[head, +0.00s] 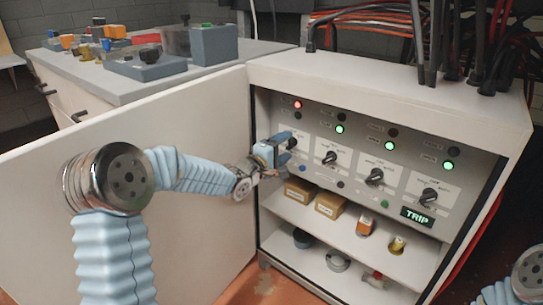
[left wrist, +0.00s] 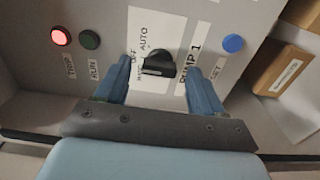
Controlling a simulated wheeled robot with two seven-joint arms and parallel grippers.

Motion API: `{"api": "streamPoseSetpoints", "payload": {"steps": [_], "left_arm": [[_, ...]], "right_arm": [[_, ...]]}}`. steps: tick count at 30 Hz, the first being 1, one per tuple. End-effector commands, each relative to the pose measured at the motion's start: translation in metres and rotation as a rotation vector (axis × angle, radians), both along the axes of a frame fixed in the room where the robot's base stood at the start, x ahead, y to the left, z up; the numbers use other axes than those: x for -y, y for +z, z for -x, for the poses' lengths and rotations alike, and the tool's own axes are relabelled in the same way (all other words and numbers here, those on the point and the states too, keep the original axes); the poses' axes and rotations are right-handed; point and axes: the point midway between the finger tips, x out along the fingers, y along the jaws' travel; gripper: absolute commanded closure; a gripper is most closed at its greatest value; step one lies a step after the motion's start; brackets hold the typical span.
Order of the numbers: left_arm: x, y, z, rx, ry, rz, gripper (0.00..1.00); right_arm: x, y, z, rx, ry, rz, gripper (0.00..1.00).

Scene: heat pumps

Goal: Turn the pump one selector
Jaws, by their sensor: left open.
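The pump one selector (left wrist: 160,66) is a black knob on a white plate marked HAND, OFF, AUTO and PUMP 1. In the left wrist view its narrow end points left, roughly at OFF or HAND; I cannot tell exactly. My left gripper (left wrist: 157,88) is open, with one finger on each side of the knob, apparently apart from it. In the head view my left gripper (head: 281,152) is at the leftmost panel plate and partly covers it. Beside the knob, the red TRIP light (left wrist: 61,36) is lit and the RUN light (left wrist: 89,40) is dark.
A blue reset button (left wrist: 233,43) is close to the right finger. Three more selectors (head: 330,158) continue rightward, under lit green lights. The open cabinet door (head: 200,190) stands left; shelves with boxes (head: 329,205) lie below.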

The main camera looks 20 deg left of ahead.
Motion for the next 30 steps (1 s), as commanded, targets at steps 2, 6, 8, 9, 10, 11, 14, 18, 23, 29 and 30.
{"api": "streamPoseSetpoints", "payload": {"steps": [2,6,8,9,10,11,14,18,23,29,30], "left_arm": [[-0.006,0.001,0.014,0.0,0.003,0.0,0.32],[-0.018,0.0,0.047,-0.001,0.003,0.0,0.32],[-0.024,0.001,0.061,0.0,0.004,0.0,0.32],[-0.026,0.0,0.07,-0.001,0.003,0.0,0.32],[-0.029,0.001,0.077,0.0,0.004,-0.001,0.32],[-0.031,0.001,0.083,0.0,0.003,-0.001,0.32],[-0.037,0.0,0.1,-0.001,0.003,0.0,0.32],[-0.042,0.0,0.115,0.0,0.002,-0.001,0.32],[-0.043,0.0,0.12,0.0,0.0,0.0,0.32],[-0.043,0.0,0.119,0.0,0.0,0.0,0.32],[-0.043,0.0,0.119,0.0,0.0,0.0,0.32]], "right_arm": [[0.0,0.0,0.0,0.0,0.0,0.0,0.57],[0.0,0.001,0.0,0.0,0.0,0.0,0.57],[0.0,0.001,0.0,0.0,0.0,0.0,0.57],[0.0,0.001,0.0,0.0,0.0,0.0,0.57],[0.0,0.002,0.0,0.0,0.0,0.0,0.57],[0.0,0.002,0.0,0.0,0.0,0.0,0.57],[0.0,0.003,0.0,0.001,0.0,0.0,0.57],[0.0,0.004,0.0,0.001,0.0,0.001,0.57],[0.0,0.004,0.0,0.001,0.0,0.001,0.57],[0.0,0.004,0.0,0.001,0.0,0.001,0.57],[0.0,0.003,0.0,0.001,0.0,0.001,0.57]]}}
